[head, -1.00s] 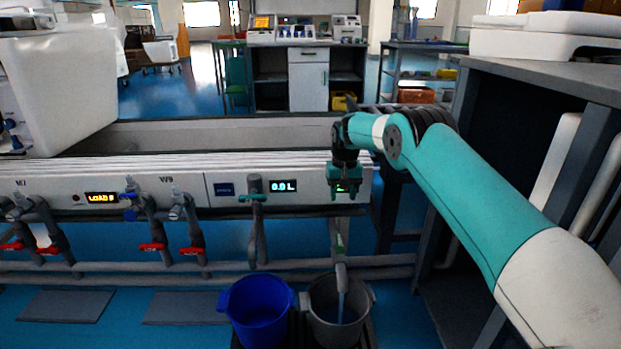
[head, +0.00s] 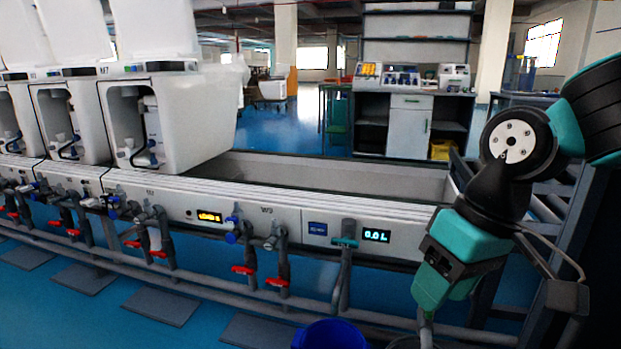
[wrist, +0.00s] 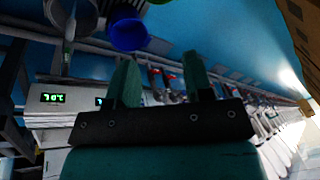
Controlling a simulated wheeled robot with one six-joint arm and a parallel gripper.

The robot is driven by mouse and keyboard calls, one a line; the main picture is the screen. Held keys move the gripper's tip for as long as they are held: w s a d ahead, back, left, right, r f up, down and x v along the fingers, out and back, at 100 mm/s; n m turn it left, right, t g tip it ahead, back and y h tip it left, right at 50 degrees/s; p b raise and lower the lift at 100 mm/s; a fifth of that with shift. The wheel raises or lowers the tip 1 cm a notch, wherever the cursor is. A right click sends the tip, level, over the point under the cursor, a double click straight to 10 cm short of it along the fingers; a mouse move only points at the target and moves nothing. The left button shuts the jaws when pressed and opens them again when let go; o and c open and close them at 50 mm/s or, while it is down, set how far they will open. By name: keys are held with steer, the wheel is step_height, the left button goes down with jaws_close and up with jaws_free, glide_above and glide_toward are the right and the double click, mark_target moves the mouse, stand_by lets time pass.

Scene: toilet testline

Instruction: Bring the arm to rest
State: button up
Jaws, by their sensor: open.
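My gripper (wrist: 161,75) shows in the wrist view with its two teal fingers apart and nothing between them. In the head view my arm comes in from the right edge and bends down, with the teal gripper end (head: 440,280) low at the right, in front of the trough's right end. The fingertips are hard to make out there. The gripper holds nothing.
A long trough (head: 300,172) with taps and displays runs across the view. White toilet units (head: 180,115) stand at its left. A blue bucket (head: 330,335) is on the floor, also visible in the wrist view (wrist: 128,34). A cabinet (head: 408,130) stands behind.

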steer(key=s+f+n, duration=0.1)
steer(key=s+n, duration=0.1)
steer(key=s, duration=0.9)
step_height(320, 180, up, 38)
steer(key=p, duration=3.8)
steer(key=shift+w+a+m+y, duration=0.3)
steer(key=shift+w+a+y, duration=0.1)
steer(key=shift+s+f, duration=0.1)
steer(key=shift+s, duration=0.05)
